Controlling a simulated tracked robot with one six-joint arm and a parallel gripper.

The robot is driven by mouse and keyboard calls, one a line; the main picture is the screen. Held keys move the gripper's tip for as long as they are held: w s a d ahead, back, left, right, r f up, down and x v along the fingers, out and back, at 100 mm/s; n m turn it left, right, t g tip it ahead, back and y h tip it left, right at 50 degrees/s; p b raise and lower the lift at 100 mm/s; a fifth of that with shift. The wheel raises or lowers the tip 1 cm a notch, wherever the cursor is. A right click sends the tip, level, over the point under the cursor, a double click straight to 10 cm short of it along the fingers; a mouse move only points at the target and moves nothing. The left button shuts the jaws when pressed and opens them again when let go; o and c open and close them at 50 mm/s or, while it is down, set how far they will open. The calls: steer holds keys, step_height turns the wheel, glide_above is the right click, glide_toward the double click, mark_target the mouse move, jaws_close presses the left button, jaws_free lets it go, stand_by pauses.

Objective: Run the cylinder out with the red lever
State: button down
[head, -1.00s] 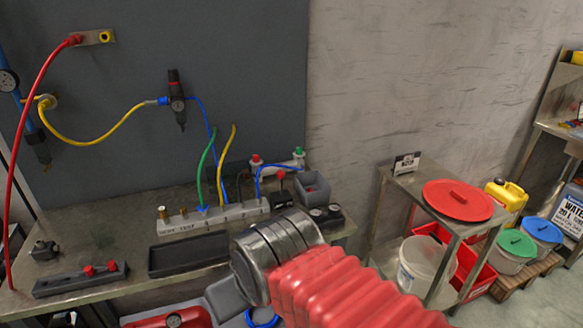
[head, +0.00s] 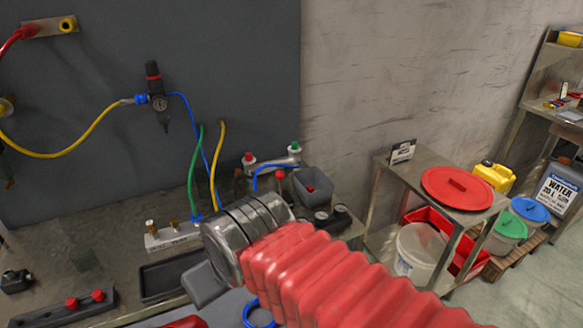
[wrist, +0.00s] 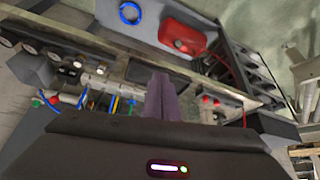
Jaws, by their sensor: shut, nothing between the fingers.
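The red-knobbed lever (head: 280,175) stands on the bench just below a grey cylinder (head: 272,162) that has a red fitting at its left end and a green one at its right. The lever's base is partly hidden behind my arm. My gripper is shut and empty; its fingertips (wrist: 160,78) show together in the wrist view over the bench. In the head view its grey end (head: 205,285) shows below my wrist, left of the lever and apart from it.
A valve block (head: 172,238) with brass fittings and coloured hoses stands close left of my wrist. A black tray (head: 165,277) and a block with red knobs (head: 85,303) lie left. A blue ring (wrist: 130,12) shows in the wrist view.

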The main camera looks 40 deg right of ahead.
steer(key=shift+w, duration=0.1)
steer(key=w+d+r+m+t+y, duration=0.1)
steer(key=w+d+m+y, duration=0.15)
steer(key=w+d, duration=0.55)
steer(key=w+d+r+m+y, duration=0.1)
steer(key=w+d+m+y, duration=0.3)
steer(key=d, duration=0.6)
steer(key=d+m+t+h, duration=0.1)
steer(key=d+t+h, duration=0.2)
steer(key=d, duration=2)
steer(key=t, duration=0.3)
steer(key=shift+d+m, duration=0.35)
steer(key=shift+d, duration=0.05)
steer(key=shift+w, duration=0.15)
